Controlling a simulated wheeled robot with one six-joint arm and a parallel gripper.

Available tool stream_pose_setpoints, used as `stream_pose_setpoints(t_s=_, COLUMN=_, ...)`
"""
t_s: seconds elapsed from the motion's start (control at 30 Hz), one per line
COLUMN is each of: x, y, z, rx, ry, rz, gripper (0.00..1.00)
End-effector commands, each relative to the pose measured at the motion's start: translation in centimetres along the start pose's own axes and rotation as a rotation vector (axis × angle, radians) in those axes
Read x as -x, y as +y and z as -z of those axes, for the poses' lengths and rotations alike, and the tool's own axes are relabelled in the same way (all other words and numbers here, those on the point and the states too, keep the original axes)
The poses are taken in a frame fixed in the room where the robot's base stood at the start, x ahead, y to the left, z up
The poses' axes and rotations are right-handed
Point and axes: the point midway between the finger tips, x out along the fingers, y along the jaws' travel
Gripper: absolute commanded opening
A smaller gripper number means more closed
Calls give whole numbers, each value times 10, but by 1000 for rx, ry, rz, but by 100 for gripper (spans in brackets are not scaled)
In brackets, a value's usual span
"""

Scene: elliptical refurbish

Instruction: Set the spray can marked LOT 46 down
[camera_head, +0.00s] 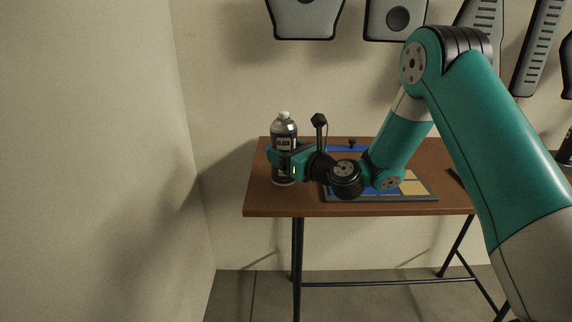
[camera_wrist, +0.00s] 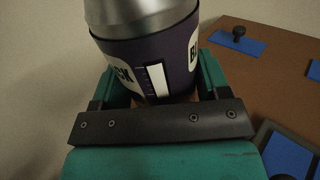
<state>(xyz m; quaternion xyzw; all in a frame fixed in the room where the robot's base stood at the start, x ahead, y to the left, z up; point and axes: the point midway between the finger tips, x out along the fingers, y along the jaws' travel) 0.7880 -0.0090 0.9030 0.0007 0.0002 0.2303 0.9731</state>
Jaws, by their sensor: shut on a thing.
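The spray can (camera_head: 284,134) is silver at the top with a white cap and a dark label. It stands upright at the left end of the brown table (camera_head: 262,205). My gripper (camera_head: 282,160) reaches it from the right and is shut around its middle. The LOT marking cannot be read. Whether the can's base touches the table is hard to tell.
A grey-edged board (camera_head: 395,199) with blue and yellow patches lies on the table right of the can. Grey panels (camera_head: 305,20) hang on the wall above. Bare wood shows at the left front.

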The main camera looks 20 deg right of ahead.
Motion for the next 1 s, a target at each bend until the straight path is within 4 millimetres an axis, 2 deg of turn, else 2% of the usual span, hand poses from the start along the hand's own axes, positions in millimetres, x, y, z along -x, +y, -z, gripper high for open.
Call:
stream_pose_setpoints(t_s=0.03, x=0, y=-1, z=12, rx=-2, ry=0, rz=1, gripper=26)
stream_pose_setpoints(t_s=0.1, x=0, y=-1, z=18, rx=-1, ry=-1, rz=2, gripper=26)
stream_pose_setpoints(t_s=0.53, x=0, y=-1, z=23, rx=0, ry=-2, rz=2, gripper=26)
stream_pose_setpoints(t_s=0.57, x=0, y=0, z=22, rx=1, ry=0, rz=1, gripper=76)
stream_pose_setpoints(t_s=0.63, x=0, y=0, z=22, rx=0, ry=0, rz=1, gripper=92)
stream_pose_setpoints(t_s=0.67, x=0, y=0, z=22, rx=0, ry=0, rz=1, gripper=95)
stream_pose_setpoints(t_s=1.0, x=2, y=-1, z=19, rx=0, ry=1, rz=2, gripper=95)
